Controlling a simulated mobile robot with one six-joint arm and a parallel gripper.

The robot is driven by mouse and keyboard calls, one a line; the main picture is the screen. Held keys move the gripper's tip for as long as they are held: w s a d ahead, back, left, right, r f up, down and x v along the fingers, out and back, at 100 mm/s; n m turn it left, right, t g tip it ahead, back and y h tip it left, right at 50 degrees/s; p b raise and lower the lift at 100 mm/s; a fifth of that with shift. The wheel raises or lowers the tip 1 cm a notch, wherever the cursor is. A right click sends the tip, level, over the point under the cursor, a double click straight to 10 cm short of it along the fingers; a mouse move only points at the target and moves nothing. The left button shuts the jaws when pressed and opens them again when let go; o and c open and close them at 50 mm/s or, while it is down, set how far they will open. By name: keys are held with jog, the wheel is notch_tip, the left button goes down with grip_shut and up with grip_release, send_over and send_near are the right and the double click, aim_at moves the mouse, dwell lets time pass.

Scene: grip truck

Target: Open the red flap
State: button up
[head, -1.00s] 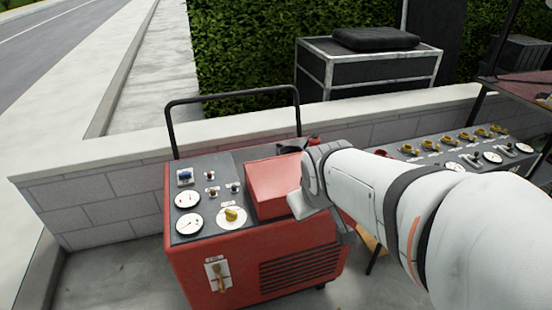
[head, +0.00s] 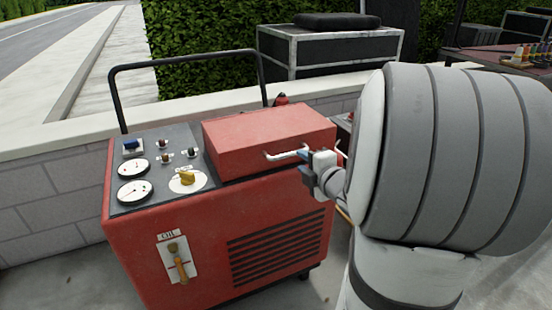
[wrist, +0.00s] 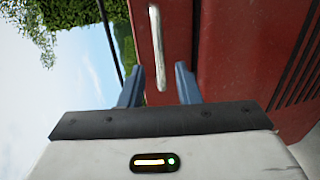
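The red flap (head: 265,137) is a box-like lid lying shut on top of a red wheeled machine (head: 200,245). A thin white handle (head: 284,154) sticks out from its front face. My gripper (head: 304,160) is at the right end of this handle. In the wrist view the two blue fingers of my gripper (wrist: 159,72) stand apart. The near end of the handle (wrist: 155,45) lies between them, with a gap on both sides. The flap (wrist: 185,35) fills the area behind the handle.
A dark panel with gauges and a yellow knob (head: 187,178) lies left of the flap. A black push bar (head: 185,61) rises behind the machine. A low wall (head: 40,165) and a black case (head: 330,50) stand farther back.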

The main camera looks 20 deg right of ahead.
aim_at(292, 155)
jog(key=b+x, duration=0.1)
jog(key=x, duration=0.6)
jog(key=shift+w+b, duration=0.25)
jog(key=shift+b, duration=0.1)
jog(key=shift+c, duration=0.5)
grip_shut()
